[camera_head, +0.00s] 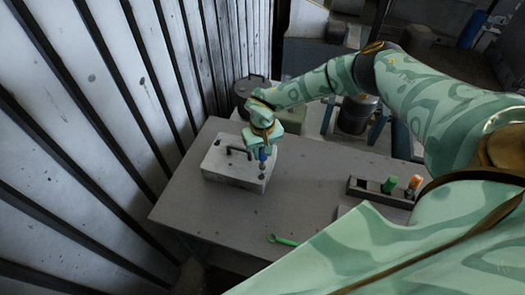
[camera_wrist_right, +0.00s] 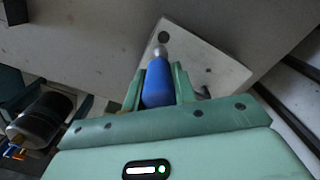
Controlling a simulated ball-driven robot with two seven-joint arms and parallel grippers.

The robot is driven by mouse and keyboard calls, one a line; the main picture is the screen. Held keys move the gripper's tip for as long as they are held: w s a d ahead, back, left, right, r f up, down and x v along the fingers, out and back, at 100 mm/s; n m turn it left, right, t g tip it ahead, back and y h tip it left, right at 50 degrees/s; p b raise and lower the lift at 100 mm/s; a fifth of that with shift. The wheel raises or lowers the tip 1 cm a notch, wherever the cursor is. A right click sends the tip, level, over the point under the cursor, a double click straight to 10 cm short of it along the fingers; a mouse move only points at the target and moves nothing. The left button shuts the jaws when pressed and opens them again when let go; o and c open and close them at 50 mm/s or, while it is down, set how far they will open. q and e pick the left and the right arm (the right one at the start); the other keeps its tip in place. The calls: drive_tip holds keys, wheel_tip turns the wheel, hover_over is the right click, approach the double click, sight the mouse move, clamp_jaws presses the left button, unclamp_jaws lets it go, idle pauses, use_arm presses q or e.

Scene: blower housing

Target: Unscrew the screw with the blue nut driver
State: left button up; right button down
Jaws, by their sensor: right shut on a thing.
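The blue nut driver (camera_head: 262,156) is in my right gripper (camera_head: 263,147), held roughly upright with its metal tip down. In the right wrist view the blue handle (camera_wrist_right: 158,84) sits between the two green fingers of the gripper (camera_wrist_right: 160,74), and its silver tip points at the housing. The pale grey blower housing (camera_head: 228,167) lies on the table, and it also shows in the right wrist view (camera_wrist_right: 208,62). The tip is over the housing's right front part. I cannot make out the screw, or whether the tip touches it. My left gripper is out of view.
A dark tool rack (camera_head: 360,189) at the right holds a green-handled tool (camera_head: 389,185) and an orange-handled one (camera_head: 415,182). A green wrench (camera_head: 284,240) lies near the front edge of the grey table (camera_head: 190,205). A slatted wall (camera_head: 110,110) stands at the left.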

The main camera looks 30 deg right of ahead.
drive_tip(key=shift+r+p, duration=2.3)
drive_tip(key=shift+r, duration=0.4)
drive_tip(key=shift+f, duration=0.1)
